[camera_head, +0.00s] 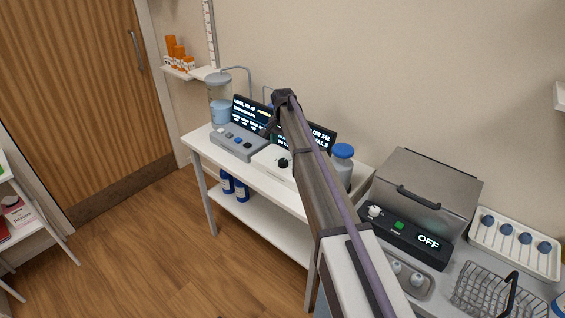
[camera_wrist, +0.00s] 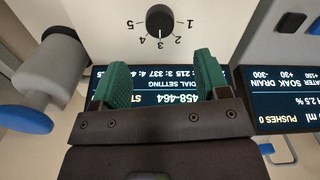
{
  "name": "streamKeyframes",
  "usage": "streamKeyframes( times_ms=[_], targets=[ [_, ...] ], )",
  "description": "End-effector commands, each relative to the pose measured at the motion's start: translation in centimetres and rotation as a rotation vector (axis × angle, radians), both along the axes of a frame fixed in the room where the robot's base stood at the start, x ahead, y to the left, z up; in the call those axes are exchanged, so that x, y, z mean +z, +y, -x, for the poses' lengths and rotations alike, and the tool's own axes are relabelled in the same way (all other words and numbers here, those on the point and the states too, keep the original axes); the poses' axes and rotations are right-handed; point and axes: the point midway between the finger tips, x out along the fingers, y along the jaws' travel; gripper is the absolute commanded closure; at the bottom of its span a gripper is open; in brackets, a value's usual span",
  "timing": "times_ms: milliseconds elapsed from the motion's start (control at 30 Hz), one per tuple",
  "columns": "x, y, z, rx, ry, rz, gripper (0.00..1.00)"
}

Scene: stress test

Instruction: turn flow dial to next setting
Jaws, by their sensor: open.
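The flow dial is a round black knob (camera_wrist: 160,19) on a white panel, with numbers 1 to 5 around it in the wrist view. Its white pointer line is toward the 3. In the head view the black knob (camera_head: 283,162) sits on a white box (camera_head: 268,158) on the bench. My gripper (camera_wrist: 160,62) is open, its two green pads apart with nothing between them, and the knob lies beyond the fingertips, apart from them. In the head view my gripper (camera_head: 283,98) is above the box; its fingers are hard to make out.
A blue-capped bottle (camera_head: 342,165) stands right of the white box. Dark displays (camera_head: 322,136) stand behind, partly hidden by my arm. A grey button console (camera_head: 238,141) is to the left. A steel-lidded machine (camera_head: 425,190) reading OFF and a wire basket (camera_head: 490,298) are to the right.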

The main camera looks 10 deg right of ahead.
Motion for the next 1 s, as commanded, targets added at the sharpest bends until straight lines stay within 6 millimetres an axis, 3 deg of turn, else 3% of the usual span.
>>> streamKeyframes(
  times_ms=[33, 200, 400, 700, 1000],
  targets=[
    [-2.0, 0.0, 0.0, 0.000, 0.000, 0.000, 0.31],
    [-6.2, 0.0, 0.0, 0.001, 0.000, 0.000, 0.31],
    [-9.3, 0.0, 0.1, 0.001, 0.000, 0.000, 0.31],
    [-9.2, 0.0, 0.1, 0.002, 0.000, 0.000, 0.31],
    [-9.2, 0.0, 0.1, 0.002, 0.000, 0.000, 0.60]
  ],
)
